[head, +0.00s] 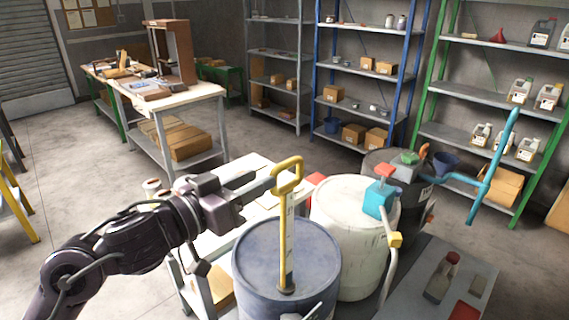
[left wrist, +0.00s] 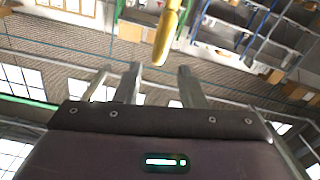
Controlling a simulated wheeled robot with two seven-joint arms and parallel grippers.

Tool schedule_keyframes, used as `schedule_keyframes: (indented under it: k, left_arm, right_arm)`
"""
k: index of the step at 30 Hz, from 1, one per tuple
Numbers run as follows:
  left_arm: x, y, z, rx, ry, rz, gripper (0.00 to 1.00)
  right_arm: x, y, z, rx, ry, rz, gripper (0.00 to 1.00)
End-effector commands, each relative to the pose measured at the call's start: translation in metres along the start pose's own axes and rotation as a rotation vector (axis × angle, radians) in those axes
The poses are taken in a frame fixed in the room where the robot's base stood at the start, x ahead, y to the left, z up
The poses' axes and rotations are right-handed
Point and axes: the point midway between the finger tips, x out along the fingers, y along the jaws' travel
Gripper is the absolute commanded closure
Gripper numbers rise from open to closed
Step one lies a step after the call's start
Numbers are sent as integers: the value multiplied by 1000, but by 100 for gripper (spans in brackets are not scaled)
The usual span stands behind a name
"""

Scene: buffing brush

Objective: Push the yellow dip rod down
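The yellow dip rod (head: 287,232) stands upright in the opening on top of the blue drum (head: 255,262). It is raised well above the lid, with a yellow loop handle (head: 289,165) at its top and a pale marked strip below. My left gripper (head: 272,183) is level with the lower part of the handle, on its left side. In the left wrist view the two fingers (left wrist: 159,70) are apart, and the yellow handle (left wrist: 166,34) shows between and just beyond their tips. I cannot tell whether they touch it. My right gripper is not in view.
A white drum (head: 335,225) with a blue and red pump (head: 378,198) stands right of the blue drum. A dark drum with a cyan crank pump (head: 490,180) is behind it. A white-topped table (head: 225,245) is behind my left arm. A grey bench (head: 430,300) holds a bottle at front right.

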Motion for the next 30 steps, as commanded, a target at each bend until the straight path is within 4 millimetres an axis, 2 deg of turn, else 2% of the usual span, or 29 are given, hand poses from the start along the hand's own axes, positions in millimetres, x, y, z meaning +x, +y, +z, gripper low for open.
schedule_keyframes:
  k: [5,12,16,21,28,30]
  left_arm:
    - [14,2,-5,-8,2,17,64]
    - [53,3,-5,-7,1,15,64]
    - [69,3,-4,-6,1,14,64]
    - [78,2,-3,-3,0,13,64]
    - [78,2,-2,-3,0,12,64]
    - [78,2,-2,-3,0,12,73]
  right_arm:
    - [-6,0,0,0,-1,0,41]
    - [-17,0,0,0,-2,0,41]
    - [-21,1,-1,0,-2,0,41]
    - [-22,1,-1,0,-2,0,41]
    - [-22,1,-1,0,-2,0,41]
    - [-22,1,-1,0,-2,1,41]
